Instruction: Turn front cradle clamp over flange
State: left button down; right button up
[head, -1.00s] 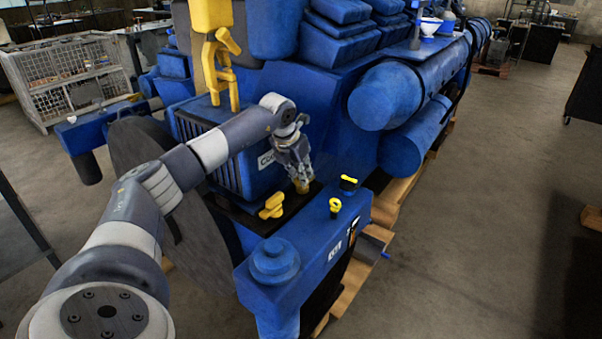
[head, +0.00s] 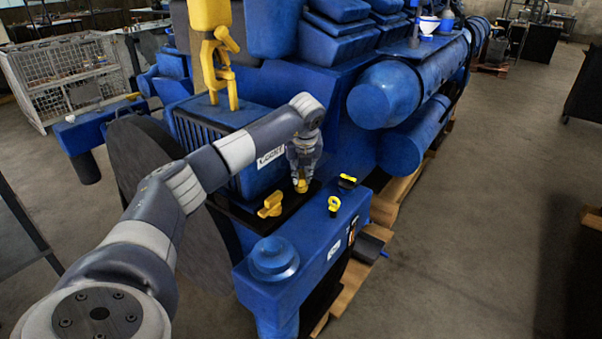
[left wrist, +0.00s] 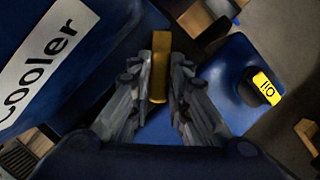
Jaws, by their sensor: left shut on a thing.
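My left gripper (head: 302,180) points down beside the cooler (head: 222,150), its fingers closed on a yellow clamp (head: 301,186). In the left wrist view the clamp (left wrist: 160,66) is a yellow bar between the two fingers (left wrist: 158,98); its lower part is hidden. A second yellow clamp (head: 270,205) with a knob-like handle stands to the left on the dark ledge (head: 246,217) at the cooler's foot. I cannot clearly tell the flange from this ledge, nor whether the held clamp lies over it. My right gripper is not in view.
A blue housing (head: 312,232) with a yellow ring (head: 334,205) and a yellow-topped oil cap (head: 347,181) stands close to the right of the gripper. A yellow hook (head: 220,70) hangs over the cooler. The floor at the right (head: 480,230) is clear.

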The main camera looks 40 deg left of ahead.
pick_arm(q)
jog(key=n, duration=0.2)
jog(key=n+g+y, duration=0.1)
jog(key=n, duration=0.1)
jog(key=shift+w+r+n+g, duration=0.15)
jog(key=shift+w+n+g, duration=0.05)
jog(key=shift+n+g, duration=0.1)
jog(key=n+g, duration=0.1)
jog(key=n, duration=0.3)
jog(key=shift+w+n+g, duration=0.1)
jog(key=shift+n+g, duration=0.3)
jog(key=c, duration=1.5)
grip_release()
jog(key=v, duration=1.1)
jog(key=shift+d+r, duration=0.3)
jog(key=shift+d, duration=0.05)
